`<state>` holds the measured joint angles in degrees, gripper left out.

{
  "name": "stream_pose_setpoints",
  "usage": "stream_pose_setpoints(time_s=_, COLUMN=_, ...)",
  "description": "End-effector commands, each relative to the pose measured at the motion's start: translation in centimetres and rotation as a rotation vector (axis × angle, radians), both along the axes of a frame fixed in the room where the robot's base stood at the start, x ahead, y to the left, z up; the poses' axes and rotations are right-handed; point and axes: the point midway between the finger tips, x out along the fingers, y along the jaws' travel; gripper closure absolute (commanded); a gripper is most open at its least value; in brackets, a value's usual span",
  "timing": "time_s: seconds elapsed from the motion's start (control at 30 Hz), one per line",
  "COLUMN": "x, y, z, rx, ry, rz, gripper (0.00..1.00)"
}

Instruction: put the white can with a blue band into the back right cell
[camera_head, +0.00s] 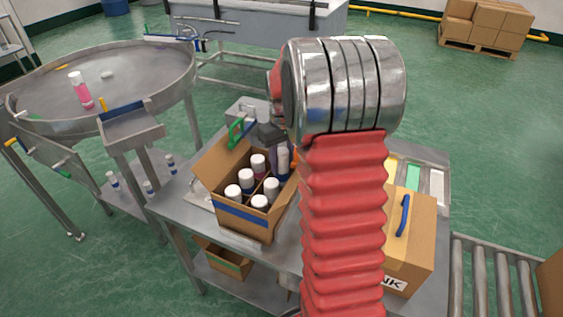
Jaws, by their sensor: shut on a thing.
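An open cardboard carton (240,218) with a blue stripe and dividers stands on the metal table and holds several white-capped cans. My gripper (277,145) is over the carton's back right corner, partly hidden behind my arm. It is shut on a pale can (283,160), which is upright at the back right cell.
My red-sleeved arm hides the table's middle. A closed carton with a blue handle (404,215) and a tray with coloured blocks (437,186) are at the right. A round metal table (130,75) with a pink can (80,90) is at the left.

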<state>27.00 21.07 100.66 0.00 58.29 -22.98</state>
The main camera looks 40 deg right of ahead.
Motion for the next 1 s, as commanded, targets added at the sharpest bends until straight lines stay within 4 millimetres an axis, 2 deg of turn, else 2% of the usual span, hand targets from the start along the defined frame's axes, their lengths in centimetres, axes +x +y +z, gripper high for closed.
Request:
stream_pose_setpoints(time_s=0.5, x=0.02, y=-0.03, z=-0.88, rx=0.0, ry=-0.001, rz=0.0, gripper=1.0)
stream_pose_setpoints(time_s=0.53, x=0.0, y=-0.02, z=-0.91, rx=0.0, ry=0.0, rz=0.0, gripper=0.64)
stream_pose_setpoints(time_s=0.63, x=0.0, y=-0.02, z=-0.9, rx=0.0, ry=0.0, rz=0.0, gripper=0.58)
stream_pose_setpoints(time_s=1.0, x=0.04, y=-0.05, z=-0.22, rx=-0.001, ry=-0.002, rz=0.0, gripper=0.58)
